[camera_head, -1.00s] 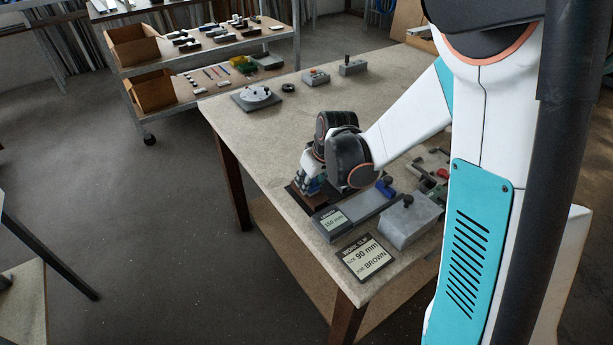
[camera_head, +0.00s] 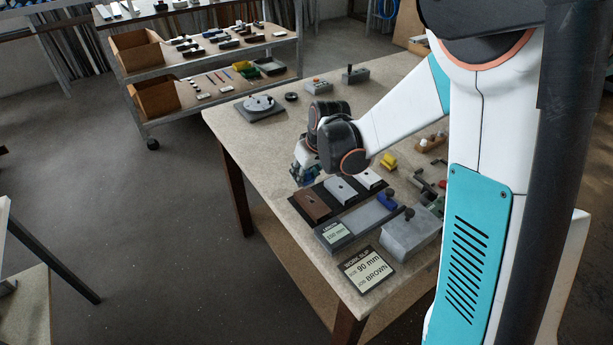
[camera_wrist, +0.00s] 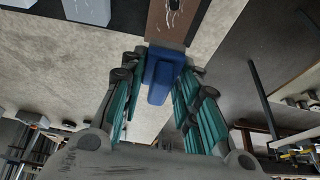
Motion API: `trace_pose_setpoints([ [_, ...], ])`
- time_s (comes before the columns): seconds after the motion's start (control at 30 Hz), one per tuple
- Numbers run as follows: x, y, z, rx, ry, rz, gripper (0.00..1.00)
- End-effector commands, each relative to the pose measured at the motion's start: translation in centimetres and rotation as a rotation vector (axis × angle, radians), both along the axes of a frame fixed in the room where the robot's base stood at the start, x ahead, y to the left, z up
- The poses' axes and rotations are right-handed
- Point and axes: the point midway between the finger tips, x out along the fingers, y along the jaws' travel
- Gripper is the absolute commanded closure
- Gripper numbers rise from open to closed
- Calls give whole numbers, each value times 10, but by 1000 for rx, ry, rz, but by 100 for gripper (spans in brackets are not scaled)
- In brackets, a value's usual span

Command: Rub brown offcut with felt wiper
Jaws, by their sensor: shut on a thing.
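My gripper (camera_head: 304,178) is shut on the blue felt wiper (camera_wrist: 162,76), seen between the teal fingers in the wrist view. The brown offcut (camera_head: 311,206) lies on a dark mat (camera_head: 326,212) beside a grey and a white offcut. It also shows in the wrist view (camera_wrist: 170,24), with pale streaks and a dark hole on top. In the head view my gripper is just beyond the offcut's far end, near the table's far-left edge. In the wrist view the wiper overlaps the offcut's near end; I cannot tell whether they touch.
A length gauge (camera_head: 362,217), a grey block with a knob (camera_head: 410,235) and a work slip (camera_head: 366,270) reading 90 mm, BROWN lie in front. A yellow block (camera_head: 388,161) is to the right. A round fixture (camera_head: 260,106) stands on the table's far left.

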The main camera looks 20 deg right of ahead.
Motion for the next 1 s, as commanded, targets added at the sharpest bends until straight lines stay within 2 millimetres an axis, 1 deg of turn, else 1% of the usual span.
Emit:
trace_pose_setpoints([
  [0.03,1,1,8,0,0,0,93],
  [0.2,4,3,23,0,0,0,93],
  [0.33,5,4,31,-1,0,-1,93],
  [1.0,6,5,33,0,0,0,93],
])
